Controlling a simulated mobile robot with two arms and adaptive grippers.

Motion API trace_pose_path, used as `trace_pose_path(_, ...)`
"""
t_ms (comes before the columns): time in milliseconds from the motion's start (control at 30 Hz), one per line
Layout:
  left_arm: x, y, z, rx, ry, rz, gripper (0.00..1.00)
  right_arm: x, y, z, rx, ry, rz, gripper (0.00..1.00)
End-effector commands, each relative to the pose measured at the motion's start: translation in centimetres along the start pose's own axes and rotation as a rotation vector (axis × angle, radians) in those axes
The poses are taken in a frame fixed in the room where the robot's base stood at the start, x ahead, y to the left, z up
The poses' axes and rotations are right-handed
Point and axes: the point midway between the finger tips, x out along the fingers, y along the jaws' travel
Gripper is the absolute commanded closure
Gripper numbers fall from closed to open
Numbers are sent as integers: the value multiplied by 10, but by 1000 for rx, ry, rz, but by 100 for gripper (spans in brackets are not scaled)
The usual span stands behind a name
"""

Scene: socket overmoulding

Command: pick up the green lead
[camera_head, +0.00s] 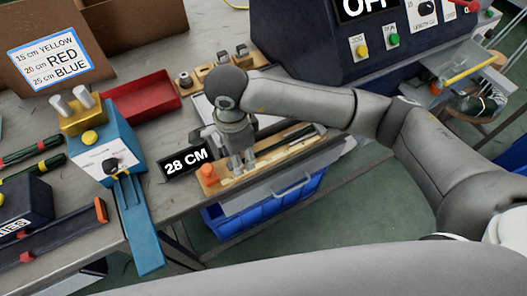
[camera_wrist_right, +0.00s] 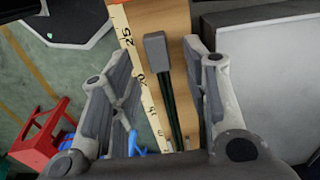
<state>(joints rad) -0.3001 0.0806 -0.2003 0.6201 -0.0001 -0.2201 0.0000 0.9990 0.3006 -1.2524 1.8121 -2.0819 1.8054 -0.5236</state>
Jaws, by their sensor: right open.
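The green lead (camera_wrist_right: 168,95) is a dark green cable with a grey block on its end. In the wrist view it lies along a wooden board beside a ruler (camera_wrist_right: 140,80). My right gripper (camera_wrist_right: 156,55) is open, with its fingers on either side of the lead and apart from it. In the head view the right gripper (camera_head: 238,164) points down over the wooden measuring board (camera_head: 210,185). There the gripper hides part of the lead, and a dark stretch of it (camera_head: 298,134) shows to the right. My left gripper is not in view.
A "28 CM" sign (camera_head: 187,163) stands left of the board. A blue device (camera_head: 108,155) and a red tray (camera_head: 140,97) are farther left. A blue bin (camera_head: 265,205) hangs below the table's front edge. A dark control machine (camera_head: 320,45) stands behind.

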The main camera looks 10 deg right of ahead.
Motion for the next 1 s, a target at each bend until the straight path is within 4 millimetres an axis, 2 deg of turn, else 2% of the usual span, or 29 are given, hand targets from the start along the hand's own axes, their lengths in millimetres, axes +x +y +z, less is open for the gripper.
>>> trace_pose_path(33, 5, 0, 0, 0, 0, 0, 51, 8, 0, 0, 0, -1, 2, 57)
trace_pose_path(100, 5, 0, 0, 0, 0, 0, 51, 10, 0, 0, 0, -1, 1, 57)
trace_pose_path(333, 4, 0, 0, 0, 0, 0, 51, 10, 0, 0, -1, -1, 0, 57)
trace_pose_path(667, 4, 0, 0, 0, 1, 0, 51, 10, 0, 0, -1, -1, 0, 100)
trace_pose_path(1000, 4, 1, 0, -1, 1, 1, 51, 8, 0, 0, -1, -1, -1, 100)
